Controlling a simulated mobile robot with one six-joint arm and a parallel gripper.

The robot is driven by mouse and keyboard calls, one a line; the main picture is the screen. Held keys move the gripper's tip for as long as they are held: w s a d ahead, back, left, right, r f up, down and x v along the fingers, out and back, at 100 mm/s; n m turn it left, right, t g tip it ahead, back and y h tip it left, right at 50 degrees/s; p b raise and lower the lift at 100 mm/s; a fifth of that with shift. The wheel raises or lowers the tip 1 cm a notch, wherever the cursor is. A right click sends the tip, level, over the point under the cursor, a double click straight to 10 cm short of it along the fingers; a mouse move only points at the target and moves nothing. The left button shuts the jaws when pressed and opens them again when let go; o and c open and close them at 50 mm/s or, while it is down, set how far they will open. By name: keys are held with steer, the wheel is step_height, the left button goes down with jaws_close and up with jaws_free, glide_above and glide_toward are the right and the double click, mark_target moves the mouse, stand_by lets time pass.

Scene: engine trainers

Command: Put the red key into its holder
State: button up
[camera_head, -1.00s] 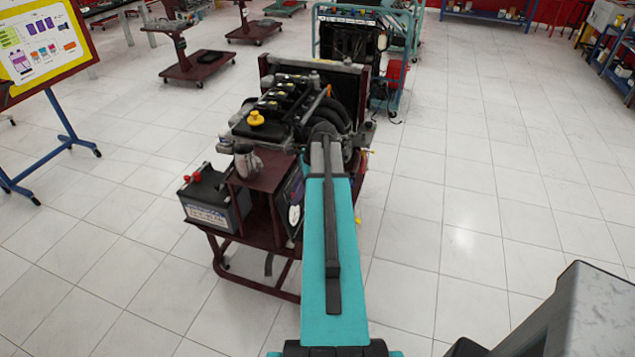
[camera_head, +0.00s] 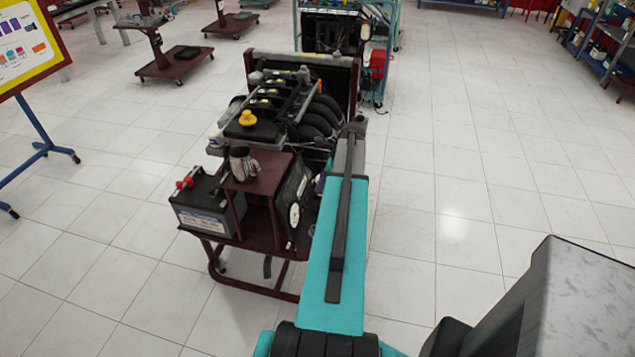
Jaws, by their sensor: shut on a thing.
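I cannot make out the red key or its holder for certain. The engine trainer (camera_head: 285,115) stands ahead on a dark red wheeled frame, with a panel carrying a round white gauge (camera_head: 294,214) on its near side. My teal arm reaches forward along the trainer's right side, and its far end is beside the engine. My gripper does not show; the arm's far links hide whatever lies beyond them. A small red part (camera_head: 186,183) sits on top of the battery (camera_head: 207,207); I cannot tell whether it is a terminal cap.
A dark red shelf (camera_head: 262,170) on the trainer bears a grey metal part (camera_head: 243,164). A yellow-framed board (camera_head: 25,45) on a blue stand is at the left. Another trainer in a teal frame (camera_head: 332,30) stands behind. The tiled floor at the right is clear.

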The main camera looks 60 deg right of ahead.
steer(key=shift+w+a+f, duration=0.1)
steer(key=shift+w, duration=0.05)
steer(key=shift+f, duration=0.1)
steer(key=shift+f+b, duration=1.7)
steer(key=shift+f, duration=0.65)
steer(key=shift+f+b, duration=0.55)
steer(key=shift+f, duration=1.7)
steer(key=o, duration=1.4)
steer(key=shift+o, duration=0.2)
steer(key=shift+r+p, duration=1.2)
steer(key=shift+r, duration=0.4)
